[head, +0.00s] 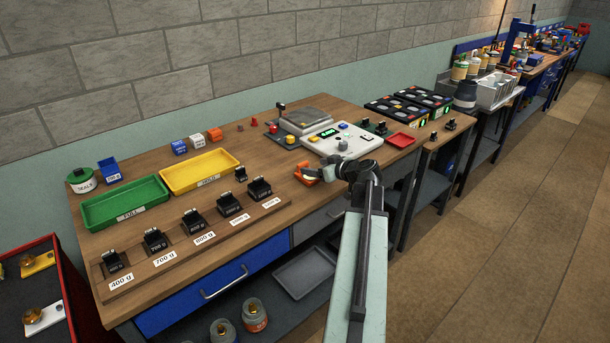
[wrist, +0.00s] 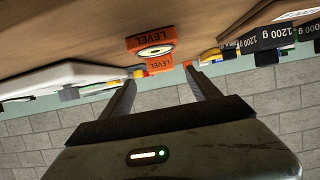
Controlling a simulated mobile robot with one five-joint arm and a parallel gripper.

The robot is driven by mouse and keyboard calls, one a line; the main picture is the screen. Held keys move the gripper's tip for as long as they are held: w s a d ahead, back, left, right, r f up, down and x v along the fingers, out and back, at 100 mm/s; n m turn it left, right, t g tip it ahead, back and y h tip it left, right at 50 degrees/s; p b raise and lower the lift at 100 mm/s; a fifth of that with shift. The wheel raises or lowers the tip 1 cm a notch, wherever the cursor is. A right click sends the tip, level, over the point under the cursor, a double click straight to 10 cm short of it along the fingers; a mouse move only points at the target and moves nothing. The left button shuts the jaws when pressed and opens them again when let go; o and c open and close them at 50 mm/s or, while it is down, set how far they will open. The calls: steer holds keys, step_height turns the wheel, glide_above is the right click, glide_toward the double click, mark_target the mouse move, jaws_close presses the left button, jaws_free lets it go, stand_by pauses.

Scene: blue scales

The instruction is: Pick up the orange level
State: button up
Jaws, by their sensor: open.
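The orange level (head: 303,176) lies on the wooden bench near its front edge, just left of my gripper (head: 326,169) in the head view. In the wrist view the orange level (wrist: 152,37) shows its lettered faces and a pale round vial in its middle. My gripper (wrist: 163,72) is open, with its two fingers apart and nothing held. The level appears just beyond the fingertips; I cannot tell whether any part lies between them. In the head view my arm and wrist hide the fingers partly.
A white scale (head: 341,140) stands behind my gripper. A row of black weights (head: 229,203) in a wooden holder is to the left. Green (head: 124,203) and yellow (head: 200,172) trays lie behind it. A red tray (head: 401,140) is at the right.

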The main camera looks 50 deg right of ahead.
mark_target(304, 165)
steer(key=shift+x, duration=0.95)
steer(key=b+x, duration=0.2)
steer(key=x, duration=0.3)
steer(key=shift+s+f, duration=0.15)
steer(key=shift+f, duration=0.05)
steer(key=shift+w, duration=0.3)
steer(key=shift+s+a+r, duration=0.1)
steer(key=c, duration=1.5)
